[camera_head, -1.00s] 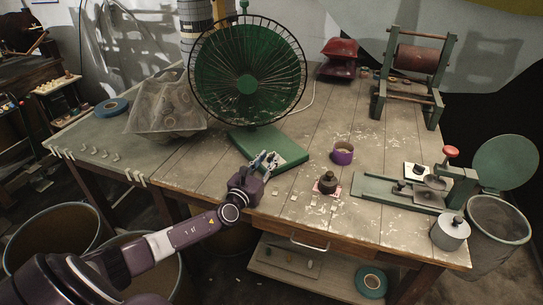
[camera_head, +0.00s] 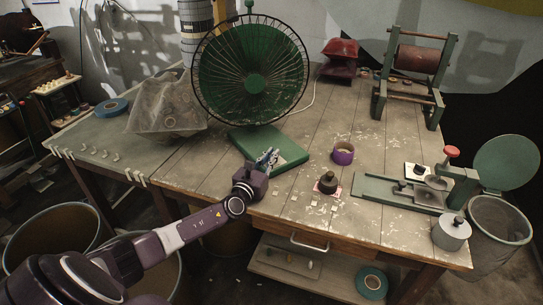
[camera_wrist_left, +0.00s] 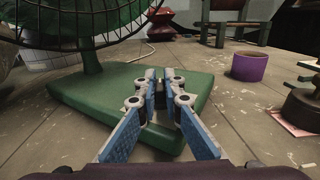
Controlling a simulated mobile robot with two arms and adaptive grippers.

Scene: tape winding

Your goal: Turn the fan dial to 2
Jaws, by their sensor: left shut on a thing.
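The green fan (camera_head: 250,78) stands at the back of the workbench, its cage facing me. Its flat green base (camera_head: 288,145) reaches toward me and also shows in the left wrist view (camera_wrist_left: 78,95). My left gripper (camera_head: 270,158) is at the front part of this base. In the left wrist view its blue-padded fingers (camera_wrist_left: 159,76) are close together over the base, shut on the fan dial. The dial is almost wholly hidden between the fingertips, and its setting cannot be read. My right gripper is not in view.
A green press (camera_head: 400,192) is farther right. A crumpled translucent bag (camera_head: 165,108) lies left of the fan.

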